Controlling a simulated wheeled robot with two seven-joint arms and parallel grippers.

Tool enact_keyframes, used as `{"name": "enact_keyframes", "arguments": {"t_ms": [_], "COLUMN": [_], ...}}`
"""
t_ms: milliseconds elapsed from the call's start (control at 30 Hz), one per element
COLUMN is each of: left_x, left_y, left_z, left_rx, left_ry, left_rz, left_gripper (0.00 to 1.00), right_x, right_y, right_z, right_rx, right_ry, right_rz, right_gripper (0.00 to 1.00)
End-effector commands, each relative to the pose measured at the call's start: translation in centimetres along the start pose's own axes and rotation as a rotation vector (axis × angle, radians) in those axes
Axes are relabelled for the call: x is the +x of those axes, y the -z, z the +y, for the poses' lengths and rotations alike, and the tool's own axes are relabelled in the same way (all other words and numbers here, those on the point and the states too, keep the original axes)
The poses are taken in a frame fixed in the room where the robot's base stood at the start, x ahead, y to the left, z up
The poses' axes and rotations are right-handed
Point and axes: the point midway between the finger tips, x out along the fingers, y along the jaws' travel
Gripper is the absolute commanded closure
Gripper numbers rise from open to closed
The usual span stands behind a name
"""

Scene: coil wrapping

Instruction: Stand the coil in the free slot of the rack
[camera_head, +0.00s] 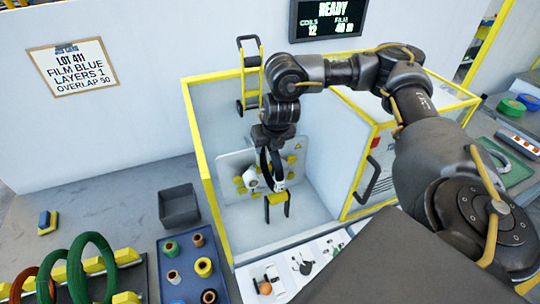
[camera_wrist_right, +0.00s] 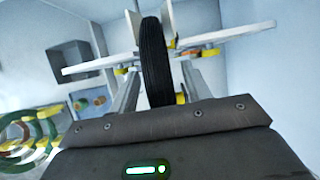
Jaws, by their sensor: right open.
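A black coil (camera_wrist_right: 154,62) stands edge-on in the right wrist view, between the two fingers of my right gripper (camera_wrist_right: 160,85). The fingers are spread, one on each side of the coil; contact cannot be told. In the head view my right gripper (camera_head: 274,178) reaches down into the yellow-framed wrapping machine, and the coil (camera_head: 265,168) shows as a dark curve partly hidden by it. The rack (camera_head: 128,256) with yellow blocks lies at the lower left. Green and red-brown coils stand in it; its left end is cut off. My left gripper is not seen.
The machine's yellow frame (camera_head: 198,130) and side walls surround my right gripper. A plate with yellow rollers (camera_head: 292,160) is close to it. A blue tray of spools (camera_head: 165,245) and a dark bin (camera_head: 180,207) stand between machine and rack.

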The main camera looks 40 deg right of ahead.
Motion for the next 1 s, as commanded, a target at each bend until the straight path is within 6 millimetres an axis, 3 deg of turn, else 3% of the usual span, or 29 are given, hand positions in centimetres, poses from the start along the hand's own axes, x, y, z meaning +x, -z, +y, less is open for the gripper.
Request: {"name": "enact_keyframes", "arguments": {"t_ms": [167, 533, 1000], "left_x": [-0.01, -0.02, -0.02], "left_y": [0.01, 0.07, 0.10], "left_z": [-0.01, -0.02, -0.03], "left_rx": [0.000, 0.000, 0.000], "left_ry": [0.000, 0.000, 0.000], "left_rz": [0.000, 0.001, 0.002], "left_gripper": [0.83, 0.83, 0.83], "right_x": [-0.03, -0.04, -0.05], "right_y": [-0.02, 0.00, 0.00], "right_z": [0.01, 0.00, -0.01], "right_rx": [0.000, 0.000, 0.000], "right_ry": [0.000, 0.000, 0.000], "right_rz": [0.000, 0.000, 0.000], "right_gripper": [0.53, 1.00, 1.00]}}
